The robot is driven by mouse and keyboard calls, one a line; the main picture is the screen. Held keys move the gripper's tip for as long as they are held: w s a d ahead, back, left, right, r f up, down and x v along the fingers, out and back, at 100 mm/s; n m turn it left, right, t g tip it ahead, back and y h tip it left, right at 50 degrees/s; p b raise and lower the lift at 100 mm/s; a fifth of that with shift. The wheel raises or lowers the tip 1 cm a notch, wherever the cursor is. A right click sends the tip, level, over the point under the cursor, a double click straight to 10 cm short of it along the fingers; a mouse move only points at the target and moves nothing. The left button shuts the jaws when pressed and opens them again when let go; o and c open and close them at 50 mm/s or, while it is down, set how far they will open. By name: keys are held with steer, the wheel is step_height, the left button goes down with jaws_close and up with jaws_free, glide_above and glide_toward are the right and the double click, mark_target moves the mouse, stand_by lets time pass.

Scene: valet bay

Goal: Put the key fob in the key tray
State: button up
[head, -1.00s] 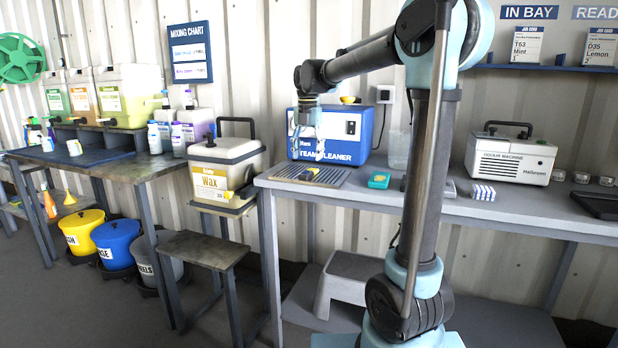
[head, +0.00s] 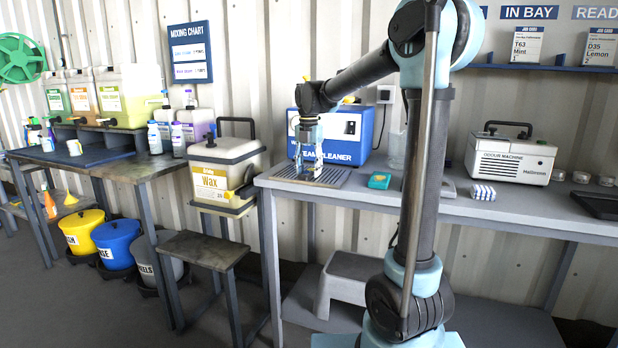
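My gripper (head: 308,173) points down over the grey ribbed mat (head: 338,180) at the left end of the grey bench. Its fingers look apart, with their tips close to the mat. A small dark thing with yellow, possibly the key fob, lies at the fingertips and is mostly hidden by them. I cannot tell whether the fingers touch it. A flat black tray (head: 597,206), possibly the key tray, lies at the bench's right end, cut off by the picture edge.
The blue steam cleaner (head: 345,130) stands just behind my gripper. A teal and yellow block (head: 379,180), a striped block (head: 483,192) and the white odour machine (head: 512,160) stand along the bench. Small round tins (head: 581,177) are near the black tray.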

steer(key=c, duration=0.6)
step_height(320, 180, up, 10)
steer(key=shift+r, duration=0.1)
